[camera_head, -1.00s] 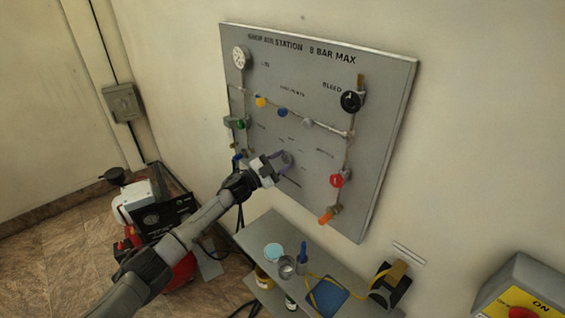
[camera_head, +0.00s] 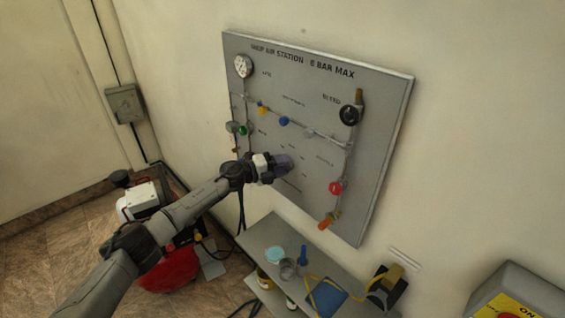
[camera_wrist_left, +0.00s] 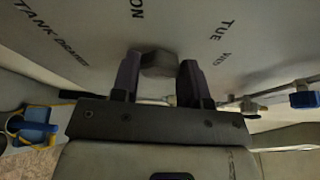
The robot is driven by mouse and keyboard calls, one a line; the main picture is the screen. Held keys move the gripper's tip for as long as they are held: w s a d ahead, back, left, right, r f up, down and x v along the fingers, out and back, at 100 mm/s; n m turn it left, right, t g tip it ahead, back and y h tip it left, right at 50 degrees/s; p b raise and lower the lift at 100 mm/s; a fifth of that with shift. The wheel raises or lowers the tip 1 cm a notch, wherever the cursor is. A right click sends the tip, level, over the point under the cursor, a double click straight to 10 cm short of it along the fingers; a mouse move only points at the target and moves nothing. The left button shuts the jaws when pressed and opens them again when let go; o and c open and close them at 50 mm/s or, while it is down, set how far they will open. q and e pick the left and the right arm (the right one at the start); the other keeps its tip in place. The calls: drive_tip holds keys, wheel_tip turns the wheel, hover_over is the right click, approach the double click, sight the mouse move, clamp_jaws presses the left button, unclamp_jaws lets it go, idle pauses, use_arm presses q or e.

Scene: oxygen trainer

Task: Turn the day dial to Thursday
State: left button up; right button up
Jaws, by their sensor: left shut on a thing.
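The day dial (camera_wrist_left: 158,64) is a grey round knob low in the middle of the grey panel (camera_head: 385,150). In the wrist view it sits between the two dark fingers of my left gripper (camera_wrist_left: 160,78), which is shut on it. Printed words TUE and WED lie on the panel to the right of the dial, and a cut-off word ending in ON lies above it. In the head view my left gripper (camera_head: 283,166) is against the panel and covers the dial. The dial's pointer cannot be made out. My right gripper is not in view.
A red valve knob (camera_head: 335,187), an orange fitting (camera_head: 325,223) and a black knob (camera_head: 349,115) stick out right of the gripper. Blue (camera_head: 283,121) and yellow (camera_head: 263,110) knobs sit above it. A shelf (camera_head: 262,235) with small items stands below.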

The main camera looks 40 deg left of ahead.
use_arm(q)
drive_tip(key=shift+r+m+g+y+p, duration=0.1)
drive_tip(key=shift+m+g+y+p, duration=0.25)
drive_tip(key=shift+m+p, duration=0.55)
drive_tip(key=shift+r+m+g+y+p, duration=0.15)
drive_tip(key=shift+m+y+p, duration=0.4)
drive_tip(key=shift+m, duration=0.45)
drive_tip(key=shift+f, duration=0.1)
drive_tip(key=o, duration=0.9)
drive_tip(key=shift+o, duration=0.2)
